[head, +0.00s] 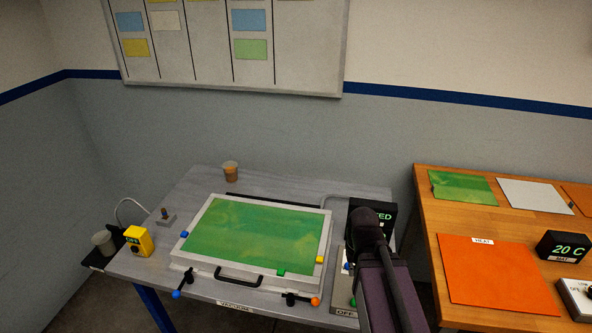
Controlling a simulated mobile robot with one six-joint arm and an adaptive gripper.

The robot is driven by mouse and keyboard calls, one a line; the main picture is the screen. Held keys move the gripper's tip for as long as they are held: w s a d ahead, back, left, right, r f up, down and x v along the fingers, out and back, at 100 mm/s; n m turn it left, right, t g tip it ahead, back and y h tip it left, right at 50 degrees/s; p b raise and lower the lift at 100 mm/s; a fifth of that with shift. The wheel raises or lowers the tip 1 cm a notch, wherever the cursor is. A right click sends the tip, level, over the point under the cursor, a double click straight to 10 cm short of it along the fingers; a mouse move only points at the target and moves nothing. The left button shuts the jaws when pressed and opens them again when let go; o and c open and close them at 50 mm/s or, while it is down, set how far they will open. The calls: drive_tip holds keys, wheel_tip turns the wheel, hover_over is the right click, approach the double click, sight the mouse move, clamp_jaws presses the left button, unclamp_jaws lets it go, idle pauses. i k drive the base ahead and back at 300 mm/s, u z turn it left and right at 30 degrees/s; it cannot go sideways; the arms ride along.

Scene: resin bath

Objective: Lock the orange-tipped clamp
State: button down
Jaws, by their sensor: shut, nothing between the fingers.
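The orange-tipped clamp (302,299) sits at the front right of a pale shallow frame. Its short dark lever points to the right and ends in an orange ball; I cannot tell whether it is locked. A similar blue-tipped clamp (177,294) sits at the front left, its lever pointing down and outward. The frame (203,280) has a green top surface and a black front handle (238,276). My dark arm rises at the right of the head view, right of the frame and apart from the orange tip. My gripper's fingers do not show.
The frame stands on a grey table (190,200) with a yellow box (139,240) and a brown cup (231,171). A black display (362,212) is partly hidden behind my arm. A wooden bench (425,185) with an orange mat (497,275) stands to the right.

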sight(314, 302)
drive_tip(key=z, duration=0.45)
drive_tip(key=k, duration=1)
drive_tip(key=u, duration=0.6)
